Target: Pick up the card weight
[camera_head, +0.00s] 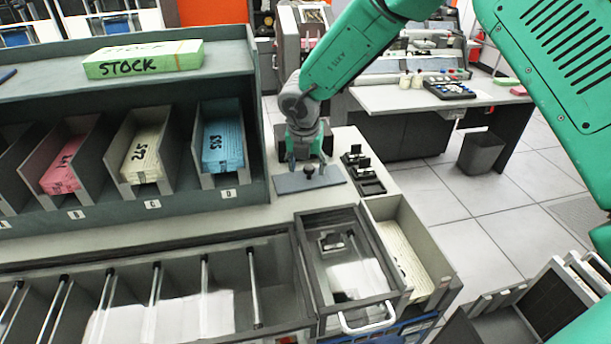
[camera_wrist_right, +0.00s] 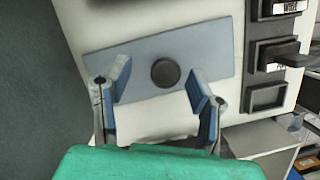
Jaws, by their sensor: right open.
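The card weight, a flat blue-grey plate (camera_head: 291,184) with a dark round knob (camera_head: 309,171), lies on the pale counter to the right of the card shelf. In the right wrist view the plate (camera_wrist_right: 210,45) lies across the picture with the round knob (camera_wrist_right: 165,73) near its middle. My right gripper (camera_head: 306,163) is open over the plate. In the wrist view its two blue-padded fingers (camera_wrist_right: 158,88) stand apart on either side of the knob, with no contact visible. My left gripper is not in view.
Small black stamp holders (camera_head: 362,170) stand just right of the plate. The dark shelf (camera_head: 262,120) with card bins stands left. A drawer with a lid (camera_head: 347,265) and a card tray (camera_head: 402,245) are in front. A desk (camera_head: 400,97) is behind.

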